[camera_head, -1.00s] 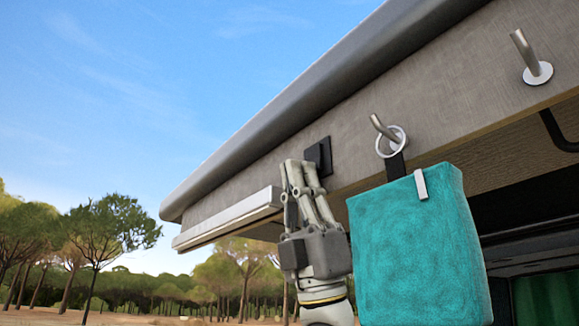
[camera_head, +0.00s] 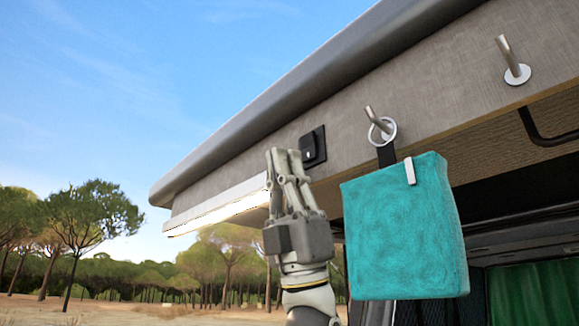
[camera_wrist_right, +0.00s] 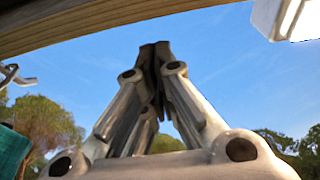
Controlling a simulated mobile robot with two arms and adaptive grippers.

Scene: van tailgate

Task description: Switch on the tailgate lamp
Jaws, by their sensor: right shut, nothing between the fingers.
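The tailgate lamp (camera_head: 218,204) is a long white bar along the lower edge of the tailgate, and it glows bright. Its lit end also shows at the upper right of the right wrist view (camera_wrist_right: 290,18). A black switch (camera_head: 313,147) sits on the grey tailgate panel, right of the lamp. My right gripper (camera_head: 284,152) is shut and empty, pointing up. In the head view it is just left of the switch and overlaps the lamp's right end. I cannot tell its exact distance from the panel. My left gripper is not in view.
A second hook (camera_head: 514,62) is bare. The tailgate's grey edge (camera_head: 300,92) runs overhead. Open air lies to the left.

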